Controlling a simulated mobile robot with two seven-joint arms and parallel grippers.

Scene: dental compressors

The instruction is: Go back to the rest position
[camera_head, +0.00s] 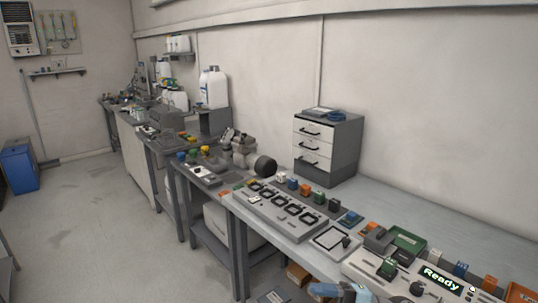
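Neither of my grippers can be made out in the head view. A blue and pale grey shape (328,289) is cut off by the bottom edge, in front of the workbench; I cannot tell what it is. The grey workbench (378,204) runs from the near right to the far left along the wall. A control panel with a lit "Ready" display (441,279) sits on its near right end.
A drawer cabinet (327,147) stands at the back of the bench. A panel with several dark square sockets (283,213) lies in front of it. White jugs (214,88) stand farther back. A blue bin (19,167) is at far left.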

